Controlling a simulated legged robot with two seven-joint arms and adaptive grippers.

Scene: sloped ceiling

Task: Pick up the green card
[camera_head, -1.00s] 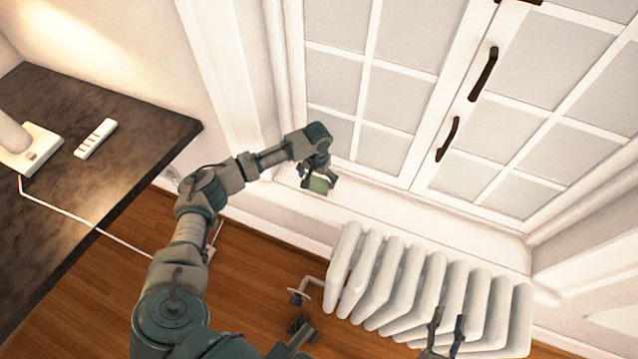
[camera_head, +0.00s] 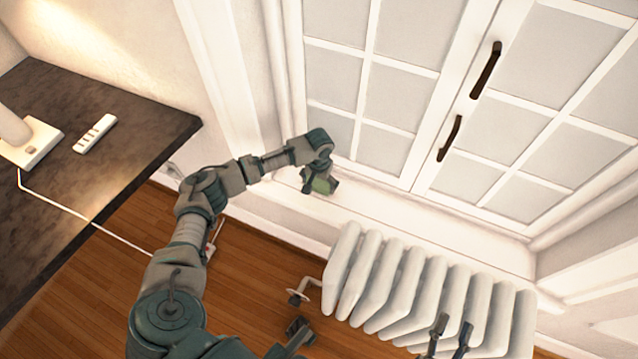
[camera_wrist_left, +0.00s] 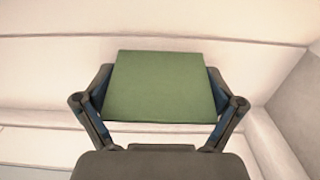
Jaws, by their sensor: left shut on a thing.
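The green card (camera_head: 321,186) is held in my left gripper (camera_head: 319,184), just in front of the white sill below the window. In the left wrist view the green card (camera_wrist_left: 160,88) fills the space between the two fingers of my left gripper (camera_wrist_left: 160,105), with a finger against each side. The card is clear of the surfaces around it as far as I can see. My right gripper (camera_head: 451,338) shows at the bottom edge in front of the radiator, its two fingers apart with nothing seen between them.
A white radiator (camera_head: 430,285) stands below the window sill (camera_head: 400,208). A dark desk (camera_head: 80,165) at the left carries a white lamp base (camera_head: 38,148) and a white power strip (camera_head: 94,134).

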